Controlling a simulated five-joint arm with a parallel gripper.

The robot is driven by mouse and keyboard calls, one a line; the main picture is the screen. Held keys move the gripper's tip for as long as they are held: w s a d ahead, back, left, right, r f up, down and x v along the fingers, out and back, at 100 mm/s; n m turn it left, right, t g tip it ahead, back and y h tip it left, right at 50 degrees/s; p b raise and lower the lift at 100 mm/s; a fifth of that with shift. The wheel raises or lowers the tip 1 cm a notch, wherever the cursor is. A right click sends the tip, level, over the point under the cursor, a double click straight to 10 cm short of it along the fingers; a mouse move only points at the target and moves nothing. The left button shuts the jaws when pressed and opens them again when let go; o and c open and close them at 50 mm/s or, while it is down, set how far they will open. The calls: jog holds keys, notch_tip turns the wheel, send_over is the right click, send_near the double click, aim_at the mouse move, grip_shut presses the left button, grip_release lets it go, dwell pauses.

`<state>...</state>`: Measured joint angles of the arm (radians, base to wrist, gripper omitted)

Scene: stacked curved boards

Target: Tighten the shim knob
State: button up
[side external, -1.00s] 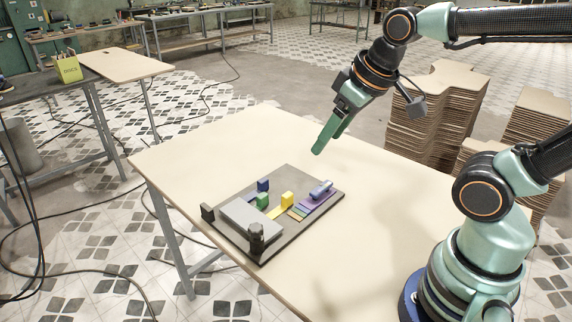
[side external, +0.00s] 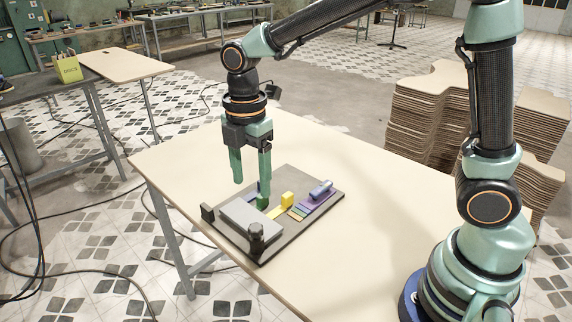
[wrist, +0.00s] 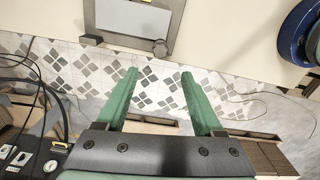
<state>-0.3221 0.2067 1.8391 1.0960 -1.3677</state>
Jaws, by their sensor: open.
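A dark fixture plate (side external: 322,205) lies on the table and carries a flat grey block (side external: 250,220). A dark round knob (side external: 256,232) stands at the plate's front corner; it also shows in the wrist view (wrist: 160,48). A smaller black post (side external: 207,212) stands at the left corner. My gripper (side external: 251,187) points down over the plate's back left part, open and empty, with the knob apart from it and nearer the camera. In the wrist view the fingers (wrist: 158,73) are spread and the knob lies past their tips, roughly centred between them.
A yellow block (side external: 287,199), a purple piece (side external: 319,191) and several coloured strips sit on the plate's right side. A finger partly hides the blue and green blocks. The wooden table (side external: 365,215) is clear around the plate. Stacked boards (side external: 430,115) stand behind.

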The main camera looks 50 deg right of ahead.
aim_at(256, 227)
notch_tip(256, 227, down, 12)
jog(key=shift+r, duration=0.25)
dwell(0.3)
grip_shut()
